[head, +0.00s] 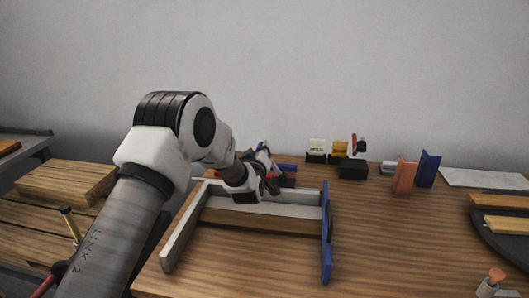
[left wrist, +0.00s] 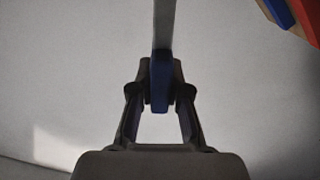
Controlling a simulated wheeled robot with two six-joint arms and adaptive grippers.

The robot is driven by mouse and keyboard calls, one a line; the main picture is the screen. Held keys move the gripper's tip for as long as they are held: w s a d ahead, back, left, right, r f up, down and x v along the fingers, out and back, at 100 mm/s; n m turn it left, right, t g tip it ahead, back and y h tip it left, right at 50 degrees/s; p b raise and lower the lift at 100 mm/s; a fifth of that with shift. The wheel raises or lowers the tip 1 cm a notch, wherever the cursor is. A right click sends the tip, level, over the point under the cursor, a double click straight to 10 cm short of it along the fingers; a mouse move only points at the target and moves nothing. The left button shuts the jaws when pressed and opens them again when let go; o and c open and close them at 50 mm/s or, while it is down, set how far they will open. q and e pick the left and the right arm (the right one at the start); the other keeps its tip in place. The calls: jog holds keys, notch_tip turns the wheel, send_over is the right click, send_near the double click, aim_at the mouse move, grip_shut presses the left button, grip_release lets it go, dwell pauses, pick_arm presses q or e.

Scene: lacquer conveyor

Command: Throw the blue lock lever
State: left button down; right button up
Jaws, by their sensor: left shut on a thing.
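A blue-ended lever (left wrist: 160,92) with a grey shaft rises between the fingers of my left gripper (left wrist: 160,76) in the left wrist view. The gripper is shut on the blue end, with one finger on each side. In the head view my left gripper (head: 270,180) is over the back rail of a grey frame on the table, and its wrist hides most of the lever there. My right gripper is not in view.
The grey frame (head: 180,237) has a blue right end (head: 326,245). Behind it stand a black block (head: 353,169), an orange block (head: 404,176) and a blue block (head: 428,169). A wooden block (head: 66,180) lies at left. The table's front middle is clear.

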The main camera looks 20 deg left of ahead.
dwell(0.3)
pick_arm(q)
jog(key=c, duration=1.1)
grip_release()
jog(key=shift+f, duration=0.1)
jog(key=v, duration=1.2)
